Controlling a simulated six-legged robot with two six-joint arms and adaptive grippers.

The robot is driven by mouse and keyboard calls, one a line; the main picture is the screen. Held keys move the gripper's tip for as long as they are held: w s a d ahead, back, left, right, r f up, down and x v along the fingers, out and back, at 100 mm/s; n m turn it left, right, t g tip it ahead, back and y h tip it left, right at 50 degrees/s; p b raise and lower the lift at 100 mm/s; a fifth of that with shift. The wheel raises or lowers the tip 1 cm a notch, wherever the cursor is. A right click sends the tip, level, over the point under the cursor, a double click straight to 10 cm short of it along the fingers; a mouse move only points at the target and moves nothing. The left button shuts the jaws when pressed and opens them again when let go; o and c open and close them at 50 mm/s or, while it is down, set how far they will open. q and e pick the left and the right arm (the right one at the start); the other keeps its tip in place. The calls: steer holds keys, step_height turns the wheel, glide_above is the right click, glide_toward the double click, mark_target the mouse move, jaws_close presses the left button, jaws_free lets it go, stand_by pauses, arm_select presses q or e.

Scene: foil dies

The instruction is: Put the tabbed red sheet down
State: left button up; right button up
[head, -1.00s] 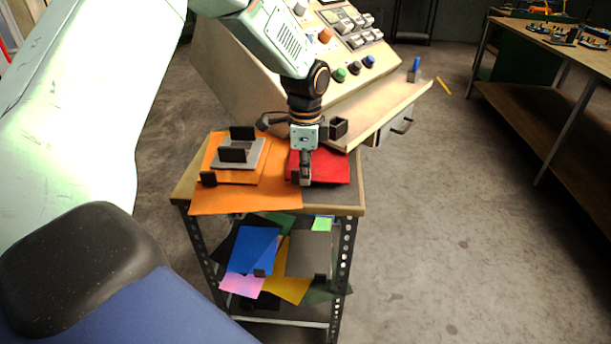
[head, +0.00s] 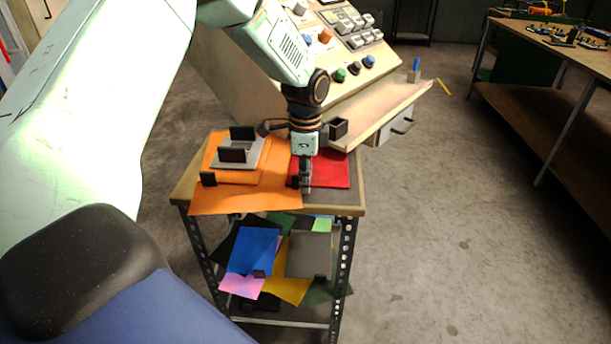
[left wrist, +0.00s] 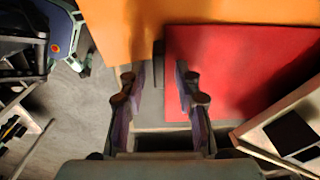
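The red sheet (head: 332,171) lies flat on top of the small cart, beside the orange sheets, in the head view. Its small black tab (head: 295,182) sticks out at its left edge. The red sheet also shows in the left wrist view (left wrist: 235,65), with the tab (left wrist: 158,53) beyond the fingertips. My left gripper (head: 306,188) points down over the sheet's near left part. In the left wrist view its two fingers (left wrist: 159,84) are apart, with nothing between them. My right gripper is not in view.
Orange sheets (head: 225,196) with a grey block and black tabs (head: 208,179) cover the cart's left side. A dark mat (head: 348,197) shows at the right. A sloping control console (head: 235,75) stands behind. Colored sheets (head: 250,250) lie on the shelf below.

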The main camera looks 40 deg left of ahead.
arm_select(q)
steer(key=shift+r, duration=0.1)
step_height(320, 180, up, 12)
steer(key=p, duration=0.2)
stand_by(0.3)
steer(key=shift+d, duration=0.1)
stand_by(0.4)
